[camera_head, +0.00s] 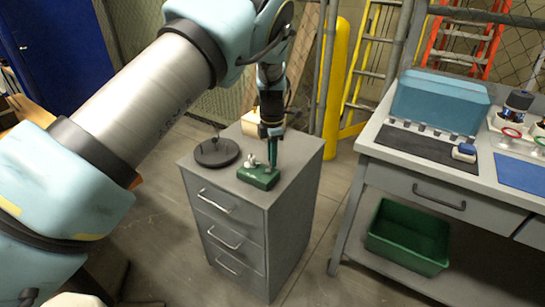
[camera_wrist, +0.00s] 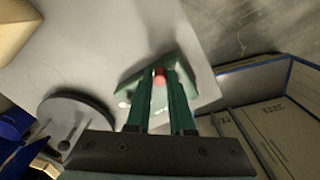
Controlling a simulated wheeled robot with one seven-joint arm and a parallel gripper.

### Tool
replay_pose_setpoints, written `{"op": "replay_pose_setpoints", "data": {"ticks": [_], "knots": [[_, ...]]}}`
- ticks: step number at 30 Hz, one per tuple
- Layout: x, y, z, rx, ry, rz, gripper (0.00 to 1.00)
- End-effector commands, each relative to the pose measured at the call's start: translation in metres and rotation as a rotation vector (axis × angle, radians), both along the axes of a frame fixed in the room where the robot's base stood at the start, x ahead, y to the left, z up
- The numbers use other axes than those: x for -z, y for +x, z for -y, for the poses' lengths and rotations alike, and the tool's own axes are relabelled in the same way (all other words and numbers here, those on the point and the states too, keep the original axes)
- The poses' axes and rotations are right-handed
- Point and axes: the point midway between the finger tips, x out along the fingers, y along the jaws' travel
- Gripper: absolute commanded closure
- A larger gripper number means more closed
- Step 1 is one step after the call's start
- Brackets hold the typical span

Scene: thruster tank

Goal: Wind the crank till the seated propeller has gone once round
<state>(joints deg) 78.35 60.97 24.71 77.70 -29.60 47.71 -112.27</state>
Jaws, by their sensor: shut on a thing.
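A small green block-shaped unit (camera_head: 258,178) stands on top of the grey drawer cabinet (camera_head: 225,180). A small whitish part, seemingly the propeller (camera_head: 250,161), sits on its left side; a pale bit of it shows in the wrist view (camera_wrist: 124,104). My gripper (camera_head: 272,163) points down onto the unit. In the wrist view its two green fingers (camera_wrist: 161,82) are closed about a red knob (camera_wrist: 160,75), seemingly the crank's handle. The rest of the crank is hidden by the fingers.
A dark round disc (camera_head: 216,152) with a short post stands left of the unit on the cabinet top. A cream-coloured block (camera_head: 250,121) lies behind my gripper. A workbench (camera_head: 430,185) stands to the right, with a green bin (camera_head: 409,238) on its lower shelf.

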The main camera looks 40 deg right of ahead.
Motion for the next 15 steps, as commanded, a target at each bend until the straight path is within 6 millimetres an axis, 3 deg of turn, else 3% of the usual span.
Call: {"op": "replay_pose_setpoints", "data": {"ticks": [7,8,15], "knots": [[-0.0008,0.0006,0.0004,0.001,-0.002,0.001,1.00],[-0.0008,0.0005,0.0003,0.001,-0.002,0.001,0.77],[-0.0004,0.0003,0.0001,0.001,0.000,0.001,0.50]]}}
